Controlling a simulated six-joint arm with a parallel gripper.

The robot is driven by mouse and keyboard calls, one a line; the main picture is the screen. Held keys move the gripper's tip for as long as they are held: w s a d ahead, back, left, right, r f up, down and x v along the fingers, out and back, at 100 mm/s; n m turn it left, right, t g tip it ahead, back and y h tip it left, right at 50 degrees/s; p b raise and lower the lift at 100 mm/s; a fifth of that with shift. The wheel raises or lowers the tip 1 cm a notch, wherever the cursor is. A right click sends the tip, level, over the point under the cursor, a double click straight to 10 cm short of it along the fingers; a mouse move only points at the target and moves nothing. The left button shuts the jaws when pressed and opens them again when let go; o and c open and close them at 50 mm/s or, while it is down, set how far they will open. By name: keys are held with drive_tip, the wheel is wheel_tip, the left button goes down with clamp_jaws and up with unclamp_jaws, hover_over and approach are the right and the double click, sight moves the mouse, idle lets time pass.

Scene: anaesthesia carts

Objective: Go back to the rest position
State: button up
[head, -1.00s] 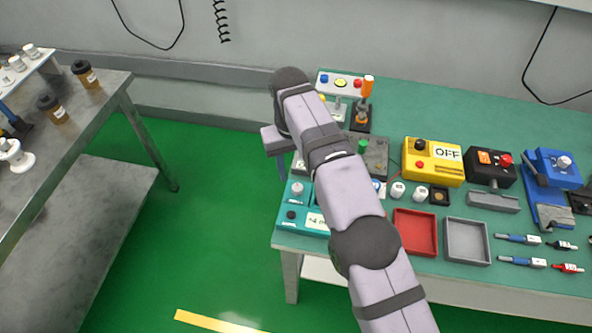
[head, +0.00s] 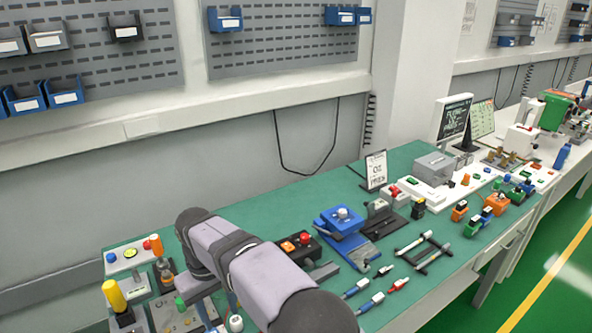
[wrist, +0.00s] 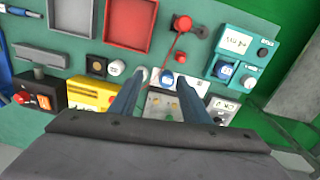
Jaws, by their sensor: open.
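My gripper (wrist: 157,88) shows in the wrist view as two dark blue fingers, spread apart with nothing held between them. It points down over the green workbench (wrist: 205,70). Beyond the fingertips are white round knobs and a blue knob (wrist: 167,77). Below them, between the fingers, is a grey panel (wrist: 160,105) with small buttons. In the head view my arm reaches over the near left end of the bench, and its own links largely hide the gripper. I cannot tell the exact height of the fingertips above the devices.
A yellow box (wrist: 92,95), a red tray (wrist: 130,22) and a teal box (wrist: 240,60) surround the gripper. In the head view a blue device (head: 340,222), a sign (head: 376,170) and a grey box (head: 434,168) stand further right. A wall (head: 120,190) runs behind the bench.

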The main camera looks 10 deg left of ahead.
drive_tip(key=w+d+m, duration=0.2)
drive_tip(key=d+m, duration=0.1)
drive_tip(key=d, duration=0.9)
drive_tip(key=w+d+m, duration=0.2)
drive_tip(key=d, duration=1)
drive_tip(key=s+d+f+m, duration=0.2)
drive_tip(key=s+d, duration=0.5)
drive_tip(key=d, duration=0.2)
drive_tip(key=s+d+f+m, duration=0.1)
drive_tip(key=s+d+m, duration=0.2)
drive_tip(key=s+d, duration=0.5)
drive_tip(key=shift+d+f, duration=0.4)
drive_tip(key=shift+d, duration=0.2)
drive_tip(key=shift+a, duration=0.1)
